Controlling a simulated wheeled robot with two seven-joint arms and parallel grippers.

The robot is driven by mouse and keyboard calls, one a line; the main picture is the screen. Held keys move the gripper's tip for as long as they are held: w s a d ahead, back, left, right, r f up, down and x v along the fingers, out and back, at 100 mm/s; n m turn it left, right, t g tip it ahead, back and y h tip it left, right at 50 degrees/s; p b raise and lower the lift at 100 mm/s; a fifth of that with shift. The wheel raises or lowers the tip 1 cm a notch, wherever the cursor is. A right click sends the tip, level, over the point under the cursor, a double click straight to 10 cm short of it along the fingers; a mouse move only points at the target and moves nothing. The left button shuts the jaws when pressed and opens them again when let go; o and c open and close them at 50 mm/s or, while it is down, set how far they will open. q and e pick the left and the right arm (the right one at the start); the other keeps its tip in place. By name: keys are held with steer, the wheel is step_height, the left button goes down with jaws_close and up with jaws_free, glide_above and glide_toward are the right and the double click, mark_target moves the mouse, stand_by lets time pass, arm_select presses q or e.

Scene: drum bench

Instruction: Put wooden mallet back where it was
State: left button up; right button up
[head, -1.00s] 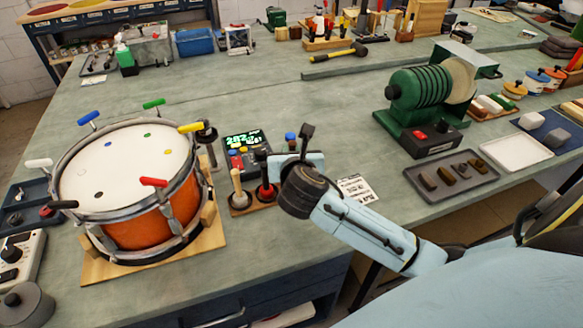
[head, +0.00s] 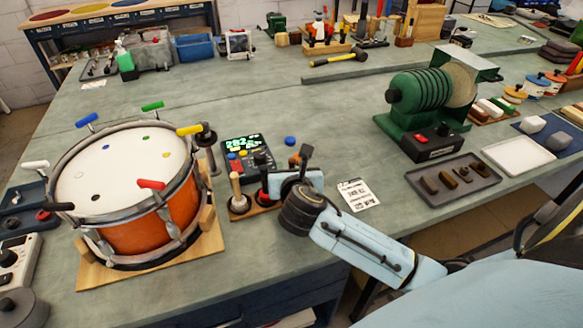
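A small wooden stand (head: 246,212) sits on the bench right of the drum. A pale wooden handle (head: 236,186) stands upright in it, and I cannot tell whether this is the wooden mallet. A dark tool with a red lower part (head: 265,197) stands beside it. My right gripper (head: 288,172) is just right of the stand, partly over its edge. One dark finger shows at its upper side; its grip is hidden. A small orange-brown piece (head: 293,162) shows behind the gripper, partly hidden. My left gripper is out of view.
The orange drum (head: 150,228) stands on a wooden base at left. A digital box (head: 246,150) and a blue knob (head: 290,141) are behind the stand. A printed card (head: 358,194) lies right of the gripper. A green machine (head: 422,100) stands farther right.

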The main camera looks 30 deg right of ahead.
steer(key=shift+s+a+r, duration=0.1)
steer(key=shift+s+r, duration=0.05)
steer(key=shift+r, duration=0.1)
steer(key=p+v, duration=0.2)
steer(key=v, duration=0.9)
steer(key=shift+s, duration=0.3)
steer(key=shift+a, duration=0.1)
stand_by(1.0)
stand_by(0.7)
